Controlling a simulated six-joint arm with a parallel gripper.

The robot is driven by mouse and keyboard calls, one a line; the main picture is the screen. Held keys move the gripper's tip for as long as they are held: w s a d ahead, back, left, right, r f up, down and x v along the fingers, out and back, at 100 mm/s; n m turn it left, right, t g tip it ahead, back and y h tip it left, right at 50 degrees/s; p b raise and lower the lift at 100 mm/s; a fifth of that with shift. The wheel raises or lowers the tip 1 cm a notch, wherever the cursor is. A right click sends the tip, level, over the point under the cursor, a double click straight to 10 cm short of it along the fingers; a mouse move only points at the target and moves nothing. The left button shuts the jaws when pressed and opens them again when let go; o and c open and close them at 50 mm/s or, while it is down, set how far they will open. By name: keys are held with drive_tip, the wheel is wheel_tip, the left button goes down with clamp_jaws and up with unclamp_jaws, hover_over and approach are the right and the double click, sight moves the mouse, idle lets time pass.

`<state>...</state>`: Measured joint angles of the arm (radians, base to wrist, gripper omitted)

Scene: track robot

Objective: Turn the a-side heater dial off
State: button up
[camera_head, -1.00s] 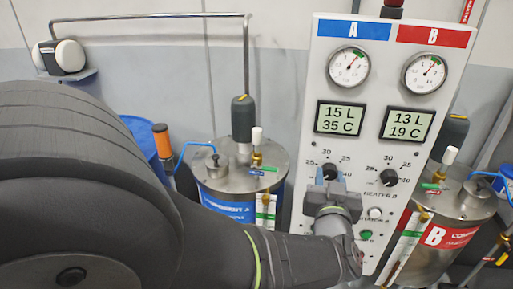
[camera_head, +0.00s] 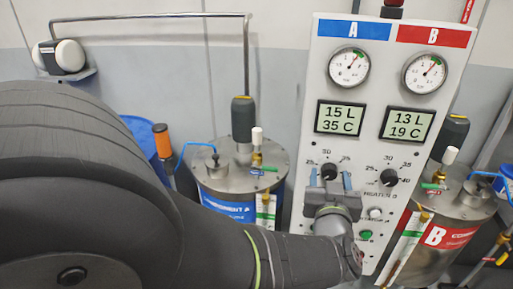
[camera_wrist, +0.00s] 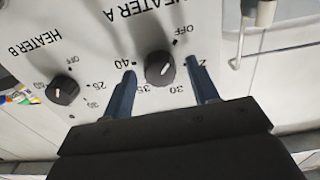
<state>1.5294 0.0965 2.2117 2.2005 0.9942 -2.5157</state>
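The A-side heater dial (camera_head: 329,172) is a round black knob on the white panel. In the wrist view, the heater A dial (camera_wrist: 160,68) has a white mark tilted up and right, roughly toward its OFF label (camera_wrist: 184,36). My gripper (camera_head: 330,175) is open in front of it. In the wrist view, my gripper's (camera_wrist: 161,66) blue fingers stand on either side of the dial with visible gaps, apart from it. The panel face below the dial is partly hidden by my gripper in the head view.
The heater B dial (camera_head: 389,178) is to the right on the same panel (camera_head: 362,260). Pale buttons and a green button (camera_head: 366,235) sit below. Tank A (camera_head: 240,170) stands left of the panel and tank B (camera_head: 455,200) right. Displays (camera_head: 340,118) and gauges are above.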

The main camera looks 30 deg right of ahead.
drive_tip(key=v, duration=1.7)
drive_tip(key=shift+r, duration=0.1)
idle(0.8)
drive_tip(key=x, duration=1.2)
idle(0.4)
drive_tip(key=shift+s, duration=0.1)
